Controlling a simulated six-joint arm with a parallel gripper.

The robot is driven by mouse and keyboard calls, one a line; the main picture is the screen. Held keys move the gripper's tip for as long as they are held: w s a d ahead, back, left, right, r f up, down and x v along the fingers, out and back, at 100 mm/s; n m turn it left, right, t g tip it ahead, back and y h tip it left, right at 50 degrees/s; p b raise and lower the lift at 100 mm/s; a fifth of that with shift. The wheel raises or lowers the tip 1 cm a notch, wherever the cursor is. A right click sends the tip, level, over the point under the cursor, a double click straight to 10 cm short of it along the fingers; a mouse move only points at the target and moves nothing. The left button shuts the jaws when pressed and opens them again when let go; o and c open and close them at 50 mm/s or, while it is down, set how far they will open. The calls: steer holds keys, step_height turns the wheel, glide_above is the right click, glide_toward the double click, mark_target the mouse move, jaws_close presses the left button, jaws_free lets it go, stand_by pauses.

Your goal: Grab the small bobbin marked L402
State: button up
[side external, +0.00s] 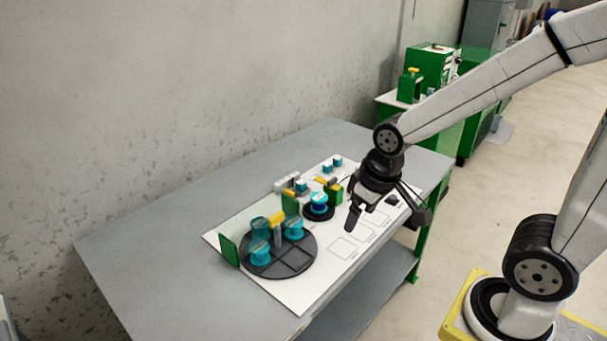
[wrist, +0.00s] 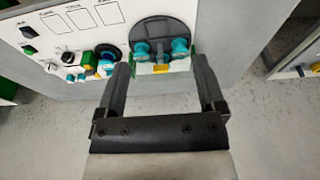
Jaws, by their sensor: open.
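My gripper (side external: 388,215) is open and empty, held above the right part of the white board. In the wrist view my gripper (wrist: 161,65) shows two spread dark fingers with nothing between them in its grasp. Small teal bobbins with pale parts stand at the far end of the board: one bobbin (side external: 337,161), another bobbin (side external: 327,168), and a nearer one (side external: 301,186). Small teal pieces (wrist: 70,78) also show at the lower left in the wrist view. No L402 marking is legible, so I cannot tell which bobbin bears it.
A dark round divided tray (side external: 290,263) holds larger teal spools (side external: 260,252). A blue spool (side external: 319,200) sits on a small black disc. Green blocks (side external: 229,250) and yellow-topped posts rise nearby. The grey table (side external: 150,240) is bare around the white board (side external: 312,300).

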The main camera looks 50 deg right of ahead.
steer(key=w+d+f+m+t+y, duration=0.1)
steer(key=w+d+m+t+y, duration=0.15)
steer(key=w+m+y, duration=0.55)
steer(key=w+d+m+t+y, duration=0.15)
steer(key=w+d+m, duration=0.35)
steer(key=m, duration=0.7)
steer(key=w+d+m+t+h, duration=0.25)
steer(key=d+m+t, duration=0.25)
steer(key=d+m, duration=0.3)
steer(key=w+d+m+t+h, duration=0.2)
steer(key=w+d+m+t, duration=0.3)
steer(key=d, duration=0.5)
glide_toward(322, 198)
steer(key=shift+w+a+f+t, duration=0.15)
steer(key=shift+w+f+t, duration=0.05)
steer(key=shift+w+f, duration=0.3)
steer(key=shift+w+a+f+t, duration=0.2)
steer(key=shift+w+f, duration=0.2)
steer(key=shift+w, duration=0.15)
steer(key=shift+x, duration=3.85)
steer(key=shift+d+r, duration=0.1)
steer(key=shift+r, duration=0.1)
